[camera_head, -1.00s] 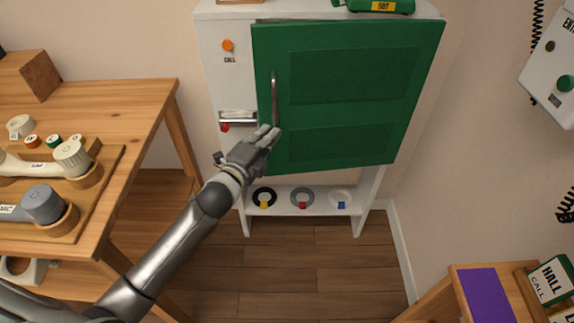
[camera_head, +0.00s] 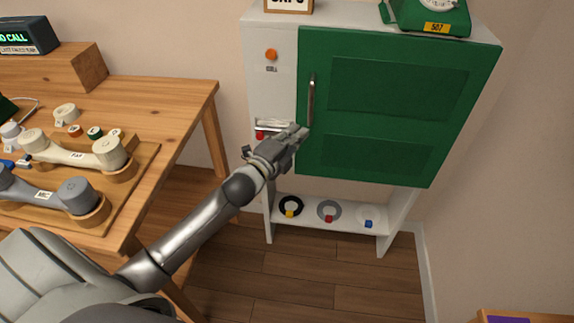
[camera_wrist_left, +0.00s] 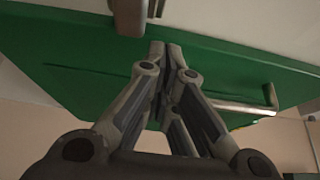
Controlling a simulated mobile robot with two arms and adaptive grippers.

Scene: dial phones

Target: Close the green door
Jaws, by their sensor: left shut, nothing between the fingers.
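The green door (camera_head: 405,95) covers the right part of the white cabinet (camera_head: 271,90) front and appears flush or nearly flush with it; I cannot tell whether a small gap is left. Its vertical metal handle (camera_head: 311,100) is near its left edge. My left gripper (camera_head: 299,133) is shut and empty, at the door's lower left edge just below the handle. In the left wrist view the shut fingers (camera_wrist_left: 166,50) are close to the green door (camera_wrist_left: 75,65), and the handle (camera_wrist_left: 243,108) is to their right. Contact is unclear. The right gripper is out of view.
A green phone (camera_head: 430,15) sits on the cabinet top. Dial rings (camera_head: 329,209) lie on the shelf below. A wooden table (camera_head: 165,95) with handsets (camera_head: 75,155) is at left. Floor (camera_head: 330,265) before the cabinet is clear.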

